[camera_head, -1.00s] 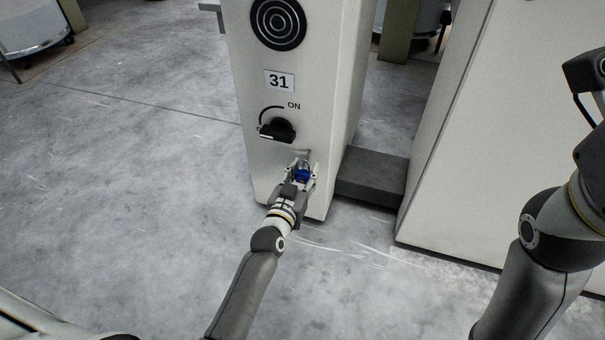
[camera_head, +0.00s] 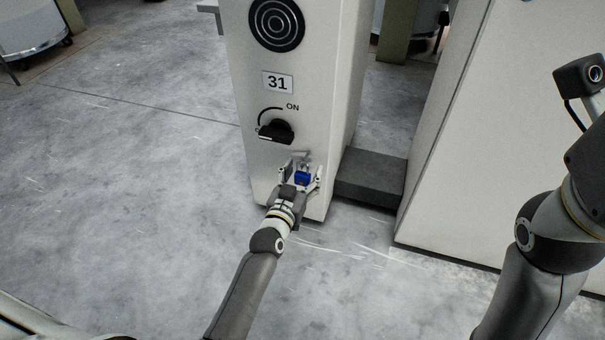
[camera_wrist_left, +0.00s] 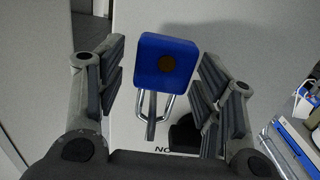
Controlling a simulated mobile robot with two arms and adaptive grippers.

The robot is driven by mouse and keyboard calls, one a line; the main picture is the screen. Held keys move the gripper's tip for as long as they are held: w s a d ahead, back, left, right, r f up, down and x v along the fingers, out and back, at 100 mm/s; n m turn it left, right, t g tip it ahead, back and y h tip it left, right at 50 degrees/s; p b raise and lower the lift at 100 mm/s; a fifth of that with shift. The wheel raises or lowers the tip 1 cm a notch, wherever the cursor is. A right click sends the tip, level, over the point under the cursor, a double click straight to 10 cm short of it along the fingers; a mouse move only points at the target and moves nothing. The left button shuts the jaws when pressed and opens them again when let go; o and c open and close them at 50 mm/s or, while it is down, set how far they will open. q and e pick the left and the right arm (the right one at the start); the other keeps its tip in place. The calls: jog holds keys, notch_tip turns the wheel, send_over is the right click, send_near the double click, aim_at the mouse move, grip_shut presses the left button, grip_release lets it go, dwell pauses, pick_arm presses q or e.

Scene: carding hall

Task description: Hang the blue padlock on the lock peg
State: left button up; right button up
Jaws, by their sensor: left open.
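The blue padlock (camera_head: 302,178) hangs at the front of the white machine column, below the switch. In the left wrist view the padlock (camera_wrist_left: 167,62) has a square blue body with a round brown spot and a metal shackle. A grey bar, seemingly the lock peg (camera_wrist_left: 152,112), runs between the shackle's legs; the peg (camera_head: 299,155) also shows just above the padlock in the head view. My left gripper (camera_head: 300,174) is open around the padlock, one finger on each side, with gaps to both. My right gripper is out of view; only its arm shows at the right.
The column (camera_head: 240,75) carries a black rotary switch (camera_head: 277,131) marked ON, a 31 label (camera_head: 278,82) and a round black grille (camera_head: 278,24). A dark low block (camera_head: 371,177) joins it to a large white cabinet (camera_head: 465,130). Floor at left is clear.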

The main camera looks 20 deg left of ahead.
pick_arm(q)
jog(key=shift+s, duration=0.1)
jog(key=s, duration=1.1)
jog(key=shift+s+a+r, duration=0.25)
jog(key=shift+s+r, duration=0.05)
jog(key=shift+s, duration=0.1)
jog(key=shift+r, duration=0.15)
